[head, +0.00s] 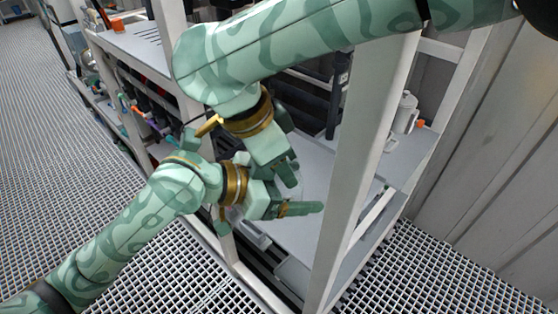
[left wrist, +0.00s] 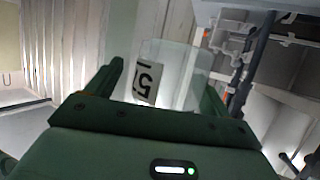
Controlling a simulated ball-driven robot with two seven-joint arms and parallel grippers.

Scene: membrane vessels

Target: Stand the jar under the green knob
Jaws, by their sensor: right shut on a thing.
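My left gripper (head: 300,208) reaches in from the lower left, close below my right gripper (head: 287,172), in front of the white frame. In the left wrist view the left fingers (left wrist: 165,90) stand apart on either side of a clear jar (left wrist: 182,72) with a black-and-white number label. A gap shows at the left finger, and the jar's lower end is hidden. My right gripper is shut; its hold on the jar is mostly hidden by the arms in the head view. Small coloured knobs (head: 138,112) line the rack at left; which is the green one is hard to tell.
White frame posts (head: 360,150) stand close to both arms. Behind them is a grey shelf (head: 312,185). A white canister (head: 405,112) stands on the right part. Open grating floor (head: 70,170) lies at left, and a corrugated wall (head: 500,140) at right.

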